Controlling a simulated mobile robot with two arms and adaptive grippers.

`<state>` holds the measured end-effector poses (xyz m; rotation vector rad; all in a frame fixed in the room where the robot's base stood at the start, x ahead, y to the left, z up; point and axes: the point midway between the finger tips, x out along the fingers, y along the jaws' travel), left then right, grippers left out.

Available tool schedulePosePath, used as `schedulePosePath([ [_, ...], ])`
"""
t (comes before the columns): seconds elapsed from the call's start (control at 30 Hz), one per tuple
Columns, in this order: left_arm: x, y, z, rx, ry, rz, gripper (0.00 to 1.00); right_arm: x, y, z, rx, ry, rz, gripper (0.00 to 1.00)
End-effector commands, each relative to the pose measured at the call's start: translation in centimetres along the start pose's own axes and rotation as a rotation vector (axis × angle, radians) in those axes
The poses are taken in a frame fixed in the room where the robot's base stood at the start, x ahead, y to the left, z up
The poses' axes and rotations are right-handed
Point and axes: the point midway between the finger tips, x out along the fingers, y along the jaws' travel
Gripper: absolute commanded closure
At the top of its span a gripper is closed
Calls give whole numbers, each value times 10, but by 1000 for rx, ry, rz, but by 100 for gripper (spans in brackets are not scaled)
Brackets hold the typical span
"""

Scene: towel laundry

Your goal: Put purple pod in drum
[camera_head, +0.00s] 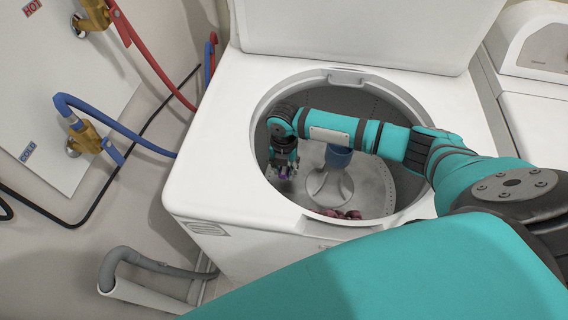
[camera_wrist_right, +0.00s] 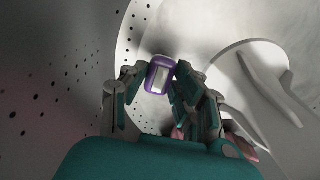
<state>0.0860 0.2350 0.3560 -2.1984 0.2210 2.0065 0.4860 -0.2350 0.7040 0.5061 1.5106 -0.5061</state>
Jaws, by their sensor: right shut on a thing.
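The purple pod (camera_wrist_right: 159,75) is held between the fingertips of my right gripper (camera_wrist_right: 160,88); it has a pale centre and a purple rim. In the head view the right gripper (camera_head: 284,166) points down inside the open drum (camera_head: 385,110), over its left part, with a bit of the purple pod (camera_head: 283,178) showing below it. The drum wall with its holes (camera_wrist_right: 45,70) is close on the left in the wrist view. My left gripper is not in view.
A white agitator (camera_head: 328,186) with a blue top (camera_head: 338,157) stands in the drum's middle. Reddish cloth (camera_head: 345,214) lies at the drum's near side. The washer's lid (camera_head: 365,30) is up. Red (camera_head: 150,62) and blue (camera_head: 115,126) hoses run at left.

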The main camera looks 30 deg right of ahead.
Motion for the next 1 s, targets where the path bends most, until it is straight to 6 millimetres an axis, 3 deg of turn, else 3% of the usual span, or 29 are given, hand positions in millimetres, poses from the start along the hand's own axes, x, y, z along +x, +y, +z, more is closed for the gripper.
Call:
schedulePosePath([
  [0.1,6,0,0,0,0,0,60,10,0,0,0,0,1,91],
  [0.33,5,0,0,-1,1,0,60,9,0,0,-1,0,1,91],
  [0.37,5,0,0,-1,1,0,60,9,0,0,-1,0,1,70],
  [0.57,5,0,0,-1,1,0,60,9,0,0,0,0,1,44],
  [0.83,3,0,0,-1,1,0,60,8,0,0,0,0,0,44],
  [1.0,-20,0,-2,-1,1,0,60,-16,0,0,0,0,1,44],
])
